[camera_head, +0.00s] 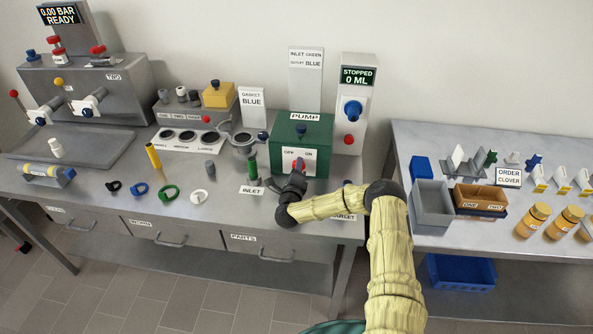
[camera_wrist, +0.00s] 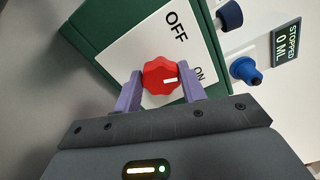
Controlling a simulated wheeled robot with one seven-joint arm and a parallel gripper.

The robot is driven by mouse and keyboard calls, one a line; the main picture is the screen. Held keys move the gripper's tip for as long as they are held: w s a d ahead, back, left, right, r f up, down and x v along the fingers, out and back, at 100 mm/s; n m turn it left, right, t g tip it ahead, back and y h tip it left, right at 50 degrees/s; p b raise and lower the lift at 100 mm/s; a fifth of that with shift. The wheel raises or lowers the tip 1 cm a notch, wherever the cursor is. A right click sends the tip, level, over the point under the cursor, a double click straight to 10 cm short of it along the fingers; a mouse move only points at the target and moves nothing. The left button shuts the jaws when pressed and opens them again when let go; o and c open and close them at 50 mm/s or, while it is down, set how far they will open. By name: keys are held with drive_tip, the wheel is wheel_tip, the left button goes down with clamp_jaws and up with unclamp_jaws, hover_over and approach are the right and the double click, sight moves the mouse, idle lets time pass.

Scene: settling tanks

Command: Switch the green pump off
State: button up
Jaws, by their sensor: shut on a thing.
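The green pump (camera_head: 318,133) stands on the bench under a PUMP sign, and its green case (camera_wrist: 101,37) fills the upper left of the wrist view. On its white front plate is a red knob (camera_wrist: 157,75), which also shows in the head view (camera_head: 299,165). The plate reads OFF and ON; the knob's white mark points towards ON in the wrist view. My gripper (camera_wrist: 160,84) is shut on the red knob, one purple finger on each side. In the head view my gripper (camera_head: 297,174) partly hides the plate's lower part.
A display (camera_head: 358,76) right of the pump reads STOPPED 0 ML. A green fitting (camera_head: 252,167) stands left of the pump near the INLET label (camera_head: 251,190).

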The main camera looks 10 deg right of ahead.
drive_tip(key=n, duration=0.3)
drive_tip(key=n+b, duration=0.1)
drive_tip(key=n, duration=0.1)
drive_tip(key=shift+a+f+n+b, duration=0.1)
drive_tip(key=shift+f+n+b, duration=0.1)
drive_tip(key=shift+n+b, duration=0.15)
drive_tip(key=n+b, duration=0.1)
drive_tip(key=n, duration=0.4)
drive_tip(key=shift+f+b, duration=0.1)
drive_tip(key=shift+b, duration=0.25)
drive_tip(key=o, duration=1)
drive_tip(key=shift+s, duration=0.15)
drive_tip(key=b+v, duration=0.3)
drive_tip(key=v, duration=1.4)
drive_tip(key=shift+r+n, duration=0.2)
drive_tip(key=shift+n, duration=0.05)
